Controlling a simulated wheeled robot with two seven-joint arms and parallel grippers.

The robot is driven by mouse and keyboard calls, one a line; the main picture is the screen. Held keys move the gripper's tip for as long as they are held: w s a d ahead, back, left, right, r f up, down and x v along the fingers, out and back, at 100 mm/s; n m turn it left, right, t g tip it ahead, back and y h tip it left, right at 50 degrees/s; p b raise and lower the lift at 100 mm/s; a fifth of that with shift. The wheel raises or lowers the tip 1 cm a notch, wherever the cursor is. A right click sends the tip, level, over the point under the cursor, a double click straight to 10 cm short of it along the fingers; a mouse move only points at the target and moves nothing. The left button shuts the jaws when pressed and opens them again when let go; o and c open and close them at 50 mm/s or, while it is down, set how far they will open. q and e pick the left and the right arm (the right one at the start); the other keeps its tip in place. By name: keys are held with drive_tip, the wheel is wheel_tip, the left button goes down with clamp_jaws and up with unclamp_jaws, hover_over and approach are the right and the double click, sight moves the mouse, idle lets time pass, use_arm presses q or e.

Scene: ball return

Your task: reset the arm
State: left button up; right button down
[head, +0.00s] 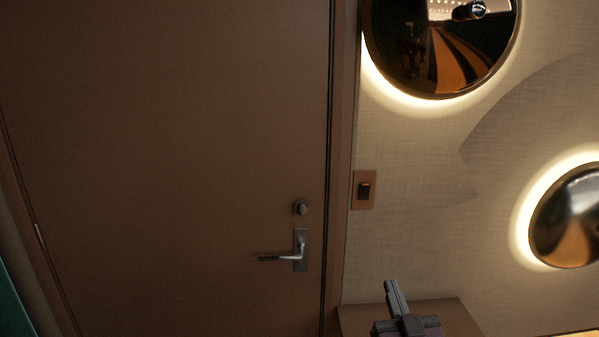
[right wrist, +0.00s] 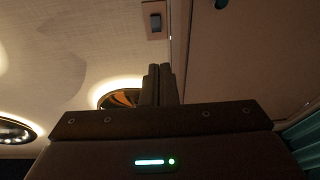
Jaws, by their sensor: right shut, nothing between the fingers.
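My right gripper (head: 393,296) shows at the bottom of the head view, to the right of the door handle and in front of a brown surface. It points upward and its fingers are together. In the right wrist view my right gripper (right wrist: 159,70) has its two fingers pressed side by side with nothing between them. My left gripper is in neither view.
A brown door (head: 170,150) with a lever handle (head: 298,254) and a round lock (head: 301,208) fills the left. A switch plate (head: 363,190) and two backlit round mirrors, one upper (head: 440,50) and one lower right (head: 570,220), are on the wall. A brown ledge (head: 455,312) stands below.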

drive_tip(key=s+f+g, duration=0.8)
drive_tip(key=f+g, duration=0.2)
drive_tip(key=f, duration=0.4)
drive_tip(key=s+d+f+n+g+h, duration=0.1)
drive_tip(key=s+f+g, duration=0.25)
drive_tip(key=s, duration=0.45)
drive_tip(key=s+d+f+g, duration=0.1)
drive_tip(key=s+f+g, duration=0.2)
drive_tip(key=s+g, duration=0.35)
drive_tip(key=s+f+b, duration=0.2)
drive_tip(key=f, duration=1.6)
drive_tip(key=s+f+b, duration=0.2)
drive_tip(key=f+b, duration=0.1)
drive_tip(key=f, duration=1.5)
use_arm(q)
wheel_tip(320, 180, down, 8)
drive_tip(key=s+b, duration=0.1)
drive_tip(key=b, duration=0.1)
drive_tip(key=shift+b, duration=0.4)
use_arm(e)
drive_tip(key=s+d+f, duration=0.1)
drive_tip(key=s+f, duration=0.8)
drive_tip(key=s+d+f, duration=0.2)
drive_tip(key=s+f, duration=0.8)
drive_tip(key=shift+d+f+n, duration=0.15)
drive_tip(key=shift+d+n, duration=0.1)
drive_tip(key=shift+n, duration=0.05)
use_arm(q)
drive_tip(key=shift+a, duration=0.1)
